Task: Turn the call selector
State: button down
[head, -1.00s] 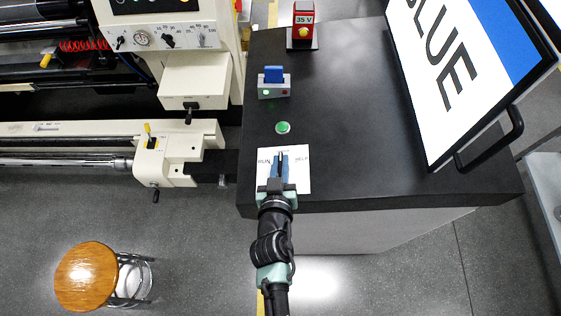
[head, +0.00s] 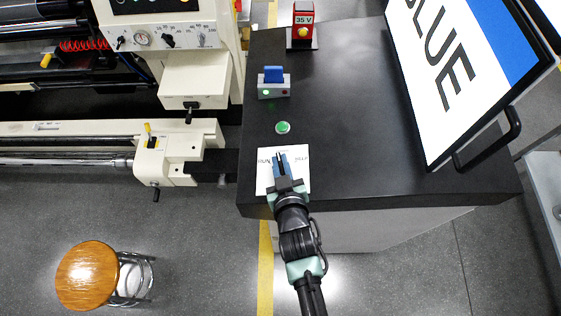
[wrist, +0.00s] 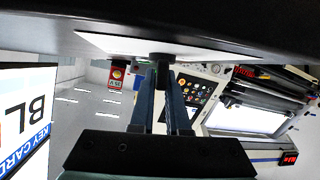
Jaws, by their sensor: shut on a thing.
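The call selector's white plate (head: 264,182) lies on the near left part of the black counter top, with small lettering on it too blurred to read surely. It also shows edge-on in the wrist view (wrist: 120,43). The selector's dark knob (wrist: 162,57) is between my fingertips in the wrist view; from the head it is mostly hidden by the fingers. My gripper (head: 280,161) has blue fingers and is shut on the knob, reaching in from the front edge, leaning to upper left. The knob's exact pointing direction is hard to tell.
Behind the plate on the black counter (head: 340,110) are a green button (head: 283,127), a grey box with a blue rocker (head: 274,82) and a red 35 V unit (head: 302,28). A large BLUE sign (head: 435,80) stands at right. A lathe (head: 170,160) is at left.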

jog(key=shift+f+n+g+y+b, duration=0.2)
jog(key=shift+n+g+y+b, duration=0.2)
jog(key=shift+n+y+b, duration=0.8)
jog(key=b, duration=0.2)
jog(key=shift+n+g+y+b, duration=0.3)
jog(key=shift+y+b, duration=0.1)
jog(key=shift+d+r+n+g+y, duration=0.1)
jog(key=shift+r+n+g+y, duration=0.1)
jog(key=shift+n+g+y, duration=0.4)
jog(key=shift+r+n+g+y+p, duration=0.3)
jog(key=shift+n+y+p, duration=0.25)
jog(key=shift+p, duration=0.55)
jog(key=shift+w+p, duration=0.1)
jog(key=shift+p, duration=0.35)
jog(key=shift+n+p, duration=0.25)
jog(key=shift+p, duration=0.1)
jog(key=shift+f+g+y+p, duration=0.3)
jog(key=shift+g+y+p, duration=0.1)
jog(key=shift+p, duration=0.2)
jog(key=c, duration=0.9)
grip_release()
